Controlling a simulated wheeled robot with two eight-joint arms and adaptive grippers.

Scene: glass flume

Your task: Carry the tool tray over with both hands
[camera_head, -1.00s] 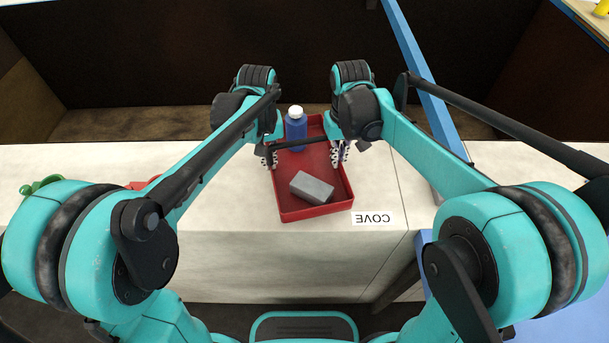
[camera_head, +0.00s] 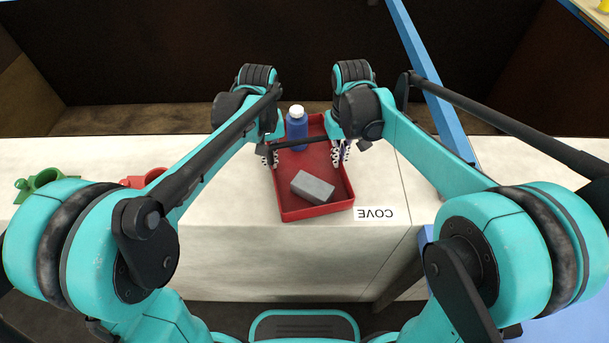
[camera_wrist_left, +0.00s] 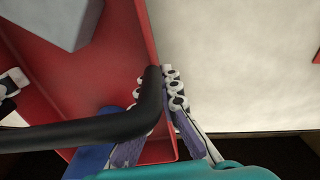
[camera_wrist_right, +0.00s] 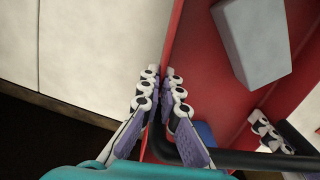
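The red tool tray (camera_head: 283,207) is over the pale counter, long side pointing away from me, with a black handle bar (camera_head: 300,146) across it. It holds a blue bottle with a white cap (camera_head: 296,128) and a grey block (camera_head: 312,187). My left gripper (camera_head: 270,157) is at the tray's left wall; in the left wrist view its fingers (camera_wrist_left: 158,88) close around that wall beside the handle's end. My right gripper (camera_head: 341,153) is at the right wall, its fingers (camera_wrist_right: 158,88) pinching it from both sides. Whether the tray clears the counter is unclear.
The pale counter (camera_head: 230,190) has a "COVE" label (camera_head: 375,214) right of the tray. A green object (camera_head: 45,179) and a red object (camera_head: 145,178) lie at the left. A blue beam (camera_head: 430,80) rises at the right. A dark trough lies behind.

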